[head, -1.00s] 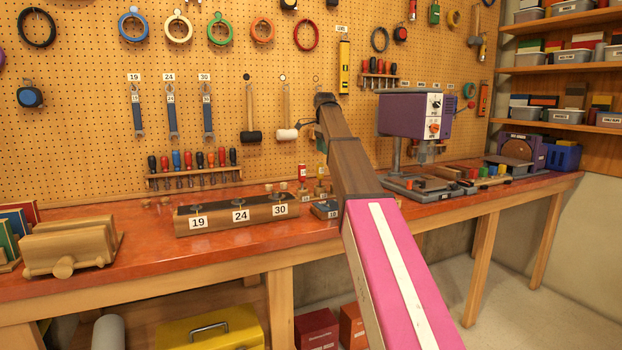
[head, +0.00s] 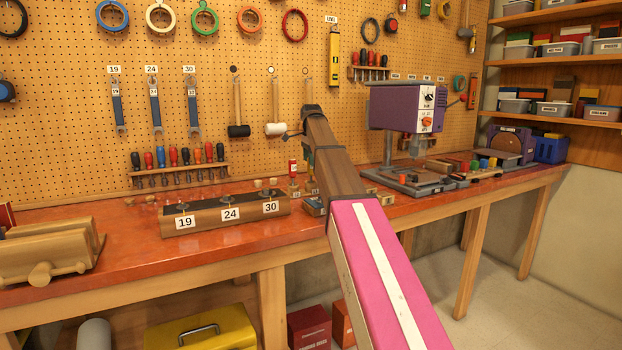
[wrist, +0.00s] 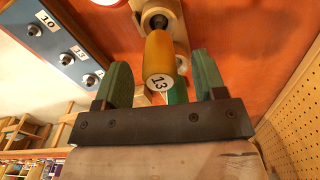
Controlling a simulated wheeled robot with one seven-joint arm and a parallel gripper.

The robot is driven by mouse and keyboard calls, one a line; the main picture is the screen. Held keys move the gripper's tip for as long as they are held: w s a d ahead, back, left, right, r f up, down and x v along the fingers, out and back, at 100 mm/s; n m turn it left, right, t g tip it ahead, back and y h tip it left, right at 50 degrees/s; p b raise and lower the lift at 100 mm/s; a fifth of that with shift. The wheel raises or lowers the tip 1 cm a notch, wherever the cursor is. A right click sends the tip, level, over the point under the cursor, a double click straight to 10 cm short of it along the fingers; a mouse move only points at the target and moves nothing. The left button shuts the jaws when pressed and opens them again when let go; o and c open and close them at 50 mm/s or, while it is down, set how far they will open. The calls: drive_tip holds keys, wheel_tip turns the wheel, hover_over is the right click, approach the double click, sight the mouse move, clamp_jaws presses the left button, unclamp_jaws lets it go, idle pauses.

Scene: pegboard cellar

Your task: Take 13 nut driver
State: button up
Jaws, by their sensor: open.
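The nut driver (wrist: 160,55) has a yellow-orange handle with a round white end marked 13. In the wrist view it stands in a pale wooden holder (wrist: 174,18). My gripper (wrist: 163,82) is open, with a green finger on each side of the handle. I cannot tell whether either finger touches it. Another green handle (wrist: 178,90) shows partly behind the yellow one. In the head view my arm covers the gripper and the yellow handle; a red-handled tool (head: 293,168) shows just left of the arm.
A blue block (wrist: 62,42) with studs and number labels, 10 and 13 among them, lies beside the holder. A wooden block marked 19, 24 and 30 (head: 207,219) stands left on the red bench. A purple drill press (head: 407,108) stands right. The pegboard (head: 60,110) rises behind.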

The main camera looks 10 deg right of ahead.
wheel_tip(320, 180, down, 3)
drive_tip(key=shift+f, duration=0.2)
drive_tip(key=c, duration=1)
drive_tip(key=shift+c, duration=0.2)
drive_tip(key=shift+r, duration=0.2)
wheel_tip(320, 180, up, 10)
drive_tip(key=shift+f, duration=0.1)
drive_tip(key=shift+o, duration=0.9)
clamp_jaws()
